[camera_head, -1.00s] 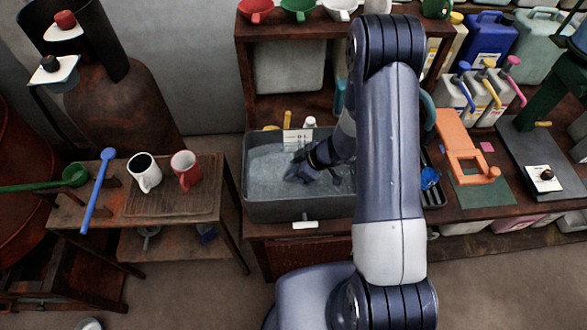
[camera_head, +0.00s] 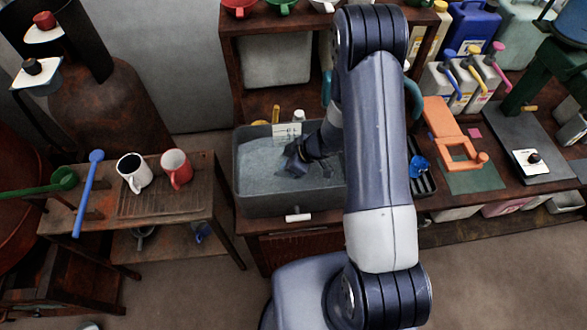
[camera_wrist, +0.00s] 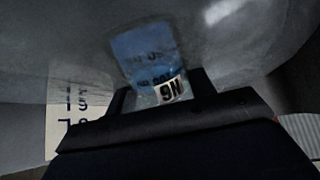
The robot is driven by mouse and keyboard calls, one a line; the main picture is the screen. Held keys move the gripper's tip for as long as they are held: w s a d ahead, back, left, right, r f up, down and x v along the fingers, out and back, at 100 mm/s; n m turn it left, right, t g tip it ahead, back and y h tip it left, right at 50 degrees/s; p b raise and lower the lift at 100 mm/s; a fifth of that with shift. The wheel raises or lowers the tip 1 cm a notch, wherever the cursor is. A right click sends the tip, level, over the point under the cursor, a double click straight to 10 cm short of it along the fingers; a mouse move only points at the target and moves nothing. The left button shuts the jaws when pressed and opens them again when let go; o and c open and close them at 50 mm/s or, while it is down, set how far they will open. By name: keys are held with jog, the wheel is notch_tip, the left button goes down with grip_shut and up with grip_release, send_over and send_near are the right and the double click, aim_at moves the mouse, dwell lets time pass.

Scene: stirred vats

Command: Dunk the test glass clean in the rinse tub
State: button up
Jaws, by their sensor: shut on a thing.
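The rinse tub (camera_head: 243,190) is a grey rectangular basin of cloudy water with a white label at its back edge. My gripper (camera_head: 294,166) reaches down into the tub, over or in the water. In the wrist view my gripper (camera_wrist: 158,92) is shut on a clear glass with a bluish tint, the test glass (camera_wrist: 142,50), which bears a small white tag with dark characters. In the head view the glass is hidden by my gripper and the water. How deep it sits in the water I cannot tell.
A side table at left holds a white mug (camera_head: 134,174), a red mug (camera_head: 177,168) and a blue ladle (camera_head: 88,195). Right of the tub, a small blue cup (camera_head: 418,166) stands on a dark rack. An orange fixture (camera_head: 445,125) lies farther right. Shelves rise behind.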

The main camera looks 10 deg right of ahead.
dwell(0.3)
notch_tip(320, 180, up, 6)
jog(key=p, duration=0.6)
notch_tip(320, 180, up, 12)
jog(key=shift+f+p, duration=0.15)
jog(key=shift+p, duration=0.3)
dwell(0.7)
jog(key=shift+f+b, duration=0.1)
jog(key=shift+b, duration=0.2)
